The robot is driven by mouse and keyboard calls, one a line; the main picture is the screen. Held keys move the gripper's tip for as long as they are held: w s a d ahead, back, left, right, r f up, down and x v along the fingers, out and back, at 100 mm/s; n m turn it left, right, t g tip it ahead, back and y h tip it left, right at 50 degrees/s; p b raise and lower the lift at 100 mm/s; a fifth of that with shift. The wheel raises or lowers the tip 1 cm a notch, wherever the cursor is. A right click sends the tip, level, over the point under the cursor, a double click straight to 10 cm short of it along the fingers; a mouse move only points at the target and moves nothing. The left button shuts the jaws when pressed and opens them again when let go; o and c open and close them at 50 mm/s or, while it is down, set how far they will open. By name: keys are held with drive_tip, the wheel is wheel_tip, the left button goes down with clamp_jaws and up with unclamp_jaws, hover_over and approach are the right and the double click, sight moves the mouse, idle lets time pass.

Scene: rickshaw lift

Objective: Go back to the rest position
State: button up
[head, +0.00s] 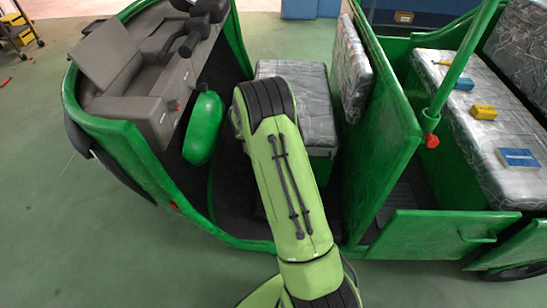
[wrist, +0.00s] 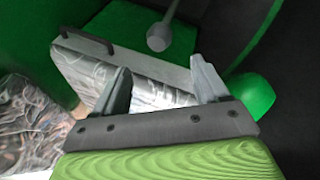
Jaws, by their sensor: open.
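My gripper (wrist: 161,76) is open, with its two grey fingers apart and nothing held between them. Beyond the fingers in the wrist view is a grey-edged panel with a patterned, shiny face (wrist: 150,75) and a dark handle (wrist: 85,40). I cannot tell whether the fingers touch it. In the head view my arm reaches into the front cab of the green rickshaw (head: 400,150), in front of the driver's seat (head: 315,115). The gripper itself is hidden there behind the arm.
A green rounded tank (head: 203,128) stands left of my arm, near the grey dashboard (head: 130,75). A grey knob (wrist: 160,37) shows in the wrist view. The rear bench (head: 470,140) carries a yellow block (head: 484,112) and a blue box (head: 518,158).

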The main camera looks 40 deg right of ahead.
drive_tip(key=shift+p+v, duration=0.3)
drive_tip(key=shift+v, duration=1.65)
